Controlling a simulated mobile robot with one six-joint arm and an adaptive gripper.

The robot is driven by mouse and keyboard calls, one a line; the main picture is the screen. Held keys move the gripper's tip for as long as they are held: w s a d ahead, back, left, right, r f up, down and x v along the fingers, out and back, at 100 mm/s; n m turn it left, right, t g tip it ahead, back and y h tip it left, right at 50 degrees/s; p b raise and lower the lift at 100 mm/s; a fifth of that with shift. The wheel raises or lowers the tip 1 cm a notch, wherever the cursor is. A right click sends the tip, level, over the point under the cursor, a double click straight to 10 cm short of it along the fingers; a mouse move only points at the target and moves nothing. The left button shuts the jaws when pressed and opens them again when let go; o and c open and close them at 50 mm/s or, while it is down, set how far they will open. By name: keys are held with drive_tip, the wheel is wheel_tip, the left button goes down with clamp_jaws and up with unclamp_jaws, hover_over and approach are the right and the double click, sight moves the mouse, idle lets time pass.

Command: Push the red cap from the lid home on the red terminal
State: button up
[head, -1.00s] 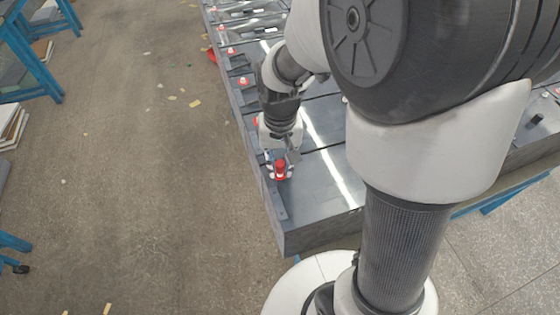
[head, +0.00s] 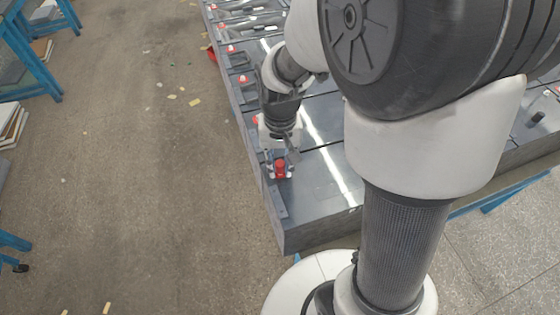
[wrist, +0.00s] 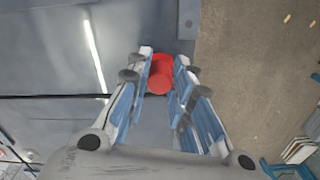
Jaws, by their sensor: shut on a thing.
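The red cap (head: 280,169) is between my gripper's fingertips (head: 279,174), above the near end of the grey battery lid (head: 322,201). In the wrist view the red cap (wrist: 160,76) sits between the two blue-padded fingers (wrist: 161,71), which are shut on it. The lid (wrist: 60,60) lies beneath. The red terminal under the cap is hidden, so I cannot tell whether the cap touches it.
More batteries with red caps (head: 242,80) run along the row toward the back. A red object (head: 211,54) is by the row's left edge. The floor (head: 150,170) on the left is open, with scraps. Blue-legged tables (head: 35,55) stand at the far left.

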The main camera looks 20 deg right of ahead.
drive_tip(key=shift+f+b, duration=0.3)
drive_tip(key=shift+f, duration=0.15)
idle(0.5)
drive_tip(key=o, duration=0.8)
drive_tip(key=shift+o, duration=0.5)
drive_tip(key=o, duration=0.4)
drive_tip(key=shift+r+p, duration=3.05)
drive_tip(key=shift+r, duration=0.45)
